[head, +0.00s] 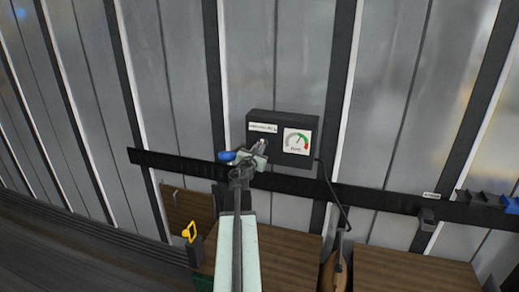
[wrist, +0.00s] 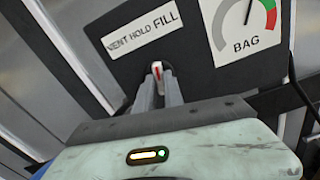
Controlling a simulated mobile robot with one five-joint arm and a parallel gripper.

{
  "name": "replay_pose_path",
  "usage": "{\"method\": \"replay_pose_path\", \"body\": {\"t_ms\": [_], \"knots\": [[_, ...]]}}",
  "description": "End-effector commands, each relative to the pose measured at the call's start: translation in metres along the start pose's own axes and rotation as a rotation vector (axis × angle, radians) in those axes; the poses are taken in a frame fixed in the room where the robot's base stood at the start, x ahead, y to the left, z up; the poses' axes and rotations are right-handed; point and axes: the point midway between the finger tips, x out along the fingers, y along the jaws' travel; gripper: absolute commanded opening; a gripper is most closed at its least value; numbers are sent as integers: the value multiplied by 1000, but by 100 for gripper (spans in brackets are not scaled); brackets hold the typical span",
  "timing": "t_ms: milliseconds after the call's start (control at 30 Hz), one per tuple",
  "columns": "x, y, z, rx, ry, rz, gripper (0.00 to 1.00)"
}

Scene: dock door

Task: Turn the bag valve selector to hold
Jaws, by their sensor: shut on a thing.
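The bag valve panel is a dark box (head: 316,128) on the ribbed metal wall, and it fills the top of the wrist view (wrist: 190,62). Its white label (wrist: 143,33) reads VENT HOLD FILL, with FILL in the largest letters. Below the label is the selector (wrist: 157,69), a small knob with a white and red tip. My gripper (wrist: 158,92) is shut on the selector from below; the fingers hide most of it. In the head view my gripper (head: 259,149) is at the panel's lower left. Which word the selector points to I cannot tell.
A BAG gauge (wrist: 245,25) with a grey, green and red arc sits right of the selector. A black rail (head: 380,199) crosses the wall below the panel. A cable (head: 329,186) hangs from the panel. A yellow-handled item (head: 189,232) and brown panels (head: 405,268) are lower down.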

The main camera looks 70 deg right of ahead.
Motion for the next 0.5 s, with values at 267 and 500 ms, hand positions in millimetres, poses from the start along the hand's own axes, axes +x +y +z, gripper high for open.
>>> {"method": "replay_pose_path", "body": {"t_ms": [267, 500], "knots": [[-1, -1, -1, -135, 1, -2, 0], [-1, -1, -1, -185, 1, -3, 0]]}}
